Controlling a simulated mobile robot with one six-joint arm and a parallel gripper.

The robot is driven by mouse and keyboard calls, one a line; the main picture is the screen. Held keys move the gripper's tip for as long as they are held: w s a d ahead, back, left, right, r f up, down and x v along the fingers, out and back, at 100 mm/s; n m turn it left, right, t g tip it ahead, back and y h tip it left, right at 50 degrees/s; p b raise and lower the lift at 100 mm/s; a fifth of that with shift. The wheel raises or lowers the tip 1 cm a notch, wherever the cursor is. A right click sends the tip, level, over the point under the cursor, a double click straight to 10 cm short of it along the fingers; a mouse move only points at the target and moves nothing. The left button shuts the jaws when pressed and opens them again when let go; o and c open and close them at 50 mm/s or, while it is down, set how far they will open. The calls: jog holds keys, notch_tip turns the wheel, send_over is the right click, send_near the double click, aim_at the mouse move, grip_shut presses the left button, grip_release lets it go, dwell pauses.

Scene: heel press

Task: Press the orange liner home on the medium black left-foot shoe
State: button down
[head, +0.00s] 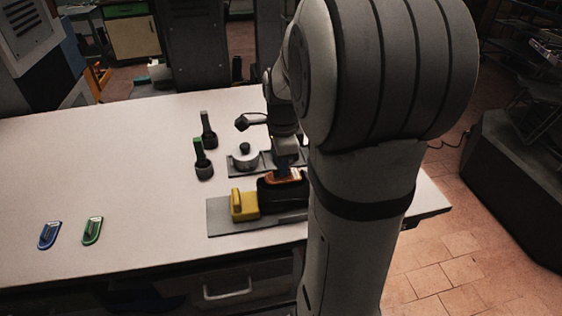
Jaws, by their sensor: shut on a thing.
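The medium black shoe (268,196) sits on a grey plate at the table's right side, its right part cut off by my arm. The orange liner (280,178) shows as a small orange strip at the top of the shoe. My gripper (284,168) points down over the shoe and is shut on what looks like the orange liner; its fingertips are small and partly hidden. I cannot tell how deep the liner sits in the shoe.
A yellow block (243,205) touches the shoe's left end on the grey plate (222,221). Behind stand a round silver fixture (245,158), a green-handled tool (201,160) and a black-handled tool (208,131). A blue liner (49,235) and a green liner (92,230) lie left. The table's left middle is clear.

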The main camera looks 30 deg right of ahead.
aim_at(283, 178)
jog(key=shift+f+b, duration=1.65)
jog(key=shift+f, duration=0.85)
jog(key=c, duration=1.5)
grip_release()
jog(key=shift+r, duration=0.15)
jog(key=shift+s+r+p, duration=0.1)
jog(key=shift+r+p, duration=3.35)
jog(key=shift+r, duration=1)
